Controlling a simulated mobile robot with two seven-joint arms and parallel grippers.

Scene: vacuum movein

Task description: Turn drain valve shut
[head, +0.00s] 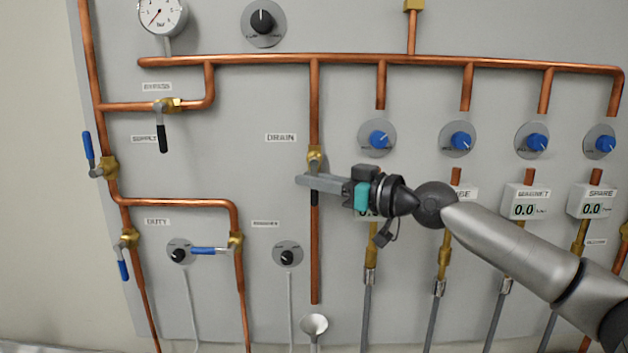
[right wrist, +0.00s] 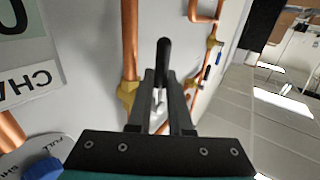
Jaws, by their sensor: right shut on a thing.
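The drain valve's brass body (head: 315,160) sits on the vertical copper pipe under the "DRAIN" label (head: 281,138). Its black-gripped lever (head: 314,197) points down along the pipe. My right gripper (head: 308,182) reaches in from the right, just below the brass body, and is shut on the lever, hiding its middle in the head view. In the right wrist view the black lever end (right wrist: 164,58) shows between the fingers of my right gripper (right wrist: 165,90), with the brass body (right wrist: 127,92) beside them. My left gripper is not in view.
A funnel (head: 314,325) stands below the drain pipe's open end. Blue knobs (head: 379,140) and white displays (head: 525,203) are on the panel to the right, partly behind my arm. The supply lever (head: 88,146) and bypass lever (head: 163,138) are to the left.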

